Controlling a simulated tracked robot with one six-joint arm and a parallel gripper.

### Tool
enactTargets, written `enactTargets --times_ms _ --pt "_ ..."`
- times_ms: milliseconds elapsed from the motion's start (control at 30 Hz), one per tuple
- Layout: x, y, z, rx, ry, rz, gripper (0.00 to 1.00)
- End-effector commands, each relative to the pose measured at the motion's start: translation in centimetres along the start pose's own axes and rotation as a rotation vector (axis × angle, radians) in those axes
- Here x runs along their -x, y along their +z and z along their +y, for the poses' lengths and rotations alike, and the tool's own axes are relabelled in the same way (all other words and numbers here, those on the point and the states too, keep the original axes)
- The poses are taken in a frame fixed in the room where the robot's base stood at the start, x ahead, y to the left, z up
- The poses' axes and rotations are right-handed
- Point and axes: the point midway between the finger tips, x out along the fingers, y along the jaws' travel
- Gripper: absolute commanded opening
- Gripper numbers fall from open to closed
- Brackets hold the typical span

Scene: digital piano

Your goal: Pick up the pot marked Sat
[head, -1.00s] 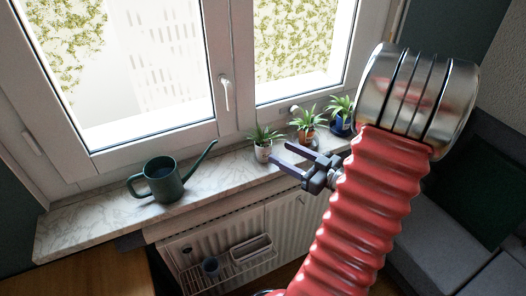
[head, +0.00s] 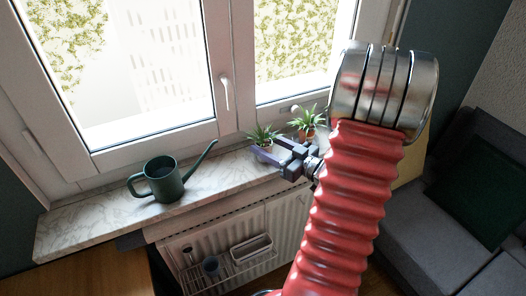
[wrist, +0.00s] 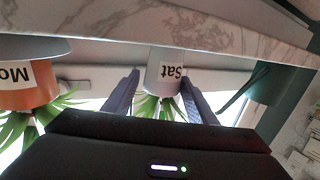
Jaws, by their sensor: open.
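The pot marked Sat (wrist: 166,56) is white with a spiky green plant. It shows upside down in the wrist view, with its label facing the camera. In the head view its plant (head: 263,135) stands at the left of the pots on the sill, and the pot itself is mostly hidden by my gripper. My gripper (head: 268,149) is open, with its fingers pointing at this pot. In the wrist view the fingers of my gripper (wrist: 160,80) lie on either side of the pot; contact cannot be told.
An orange pot marked Mo (wrist: 30,92) stands beside it, also seen in the head view (head: 308,134). A dark green watering can (head: 163,180) stands left on the marble sill (head: 90,217). The window (head: 225,95) is behind; a radiator (head: 285,220) is below.

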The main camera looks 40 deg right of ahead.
Motion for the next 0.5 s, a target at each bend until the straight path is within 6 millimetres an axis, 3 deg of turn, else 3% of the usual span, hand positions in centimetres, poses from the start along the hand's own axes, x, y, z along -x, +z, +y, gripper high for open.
enactTargets --times_ms 167,500 --pt "-0.8 0.0 -0.1 0.000 -0.002 0.001 0.52" --pt "-4.6 0.0 -0.3 0.001 -0.002 0.001 0.52"
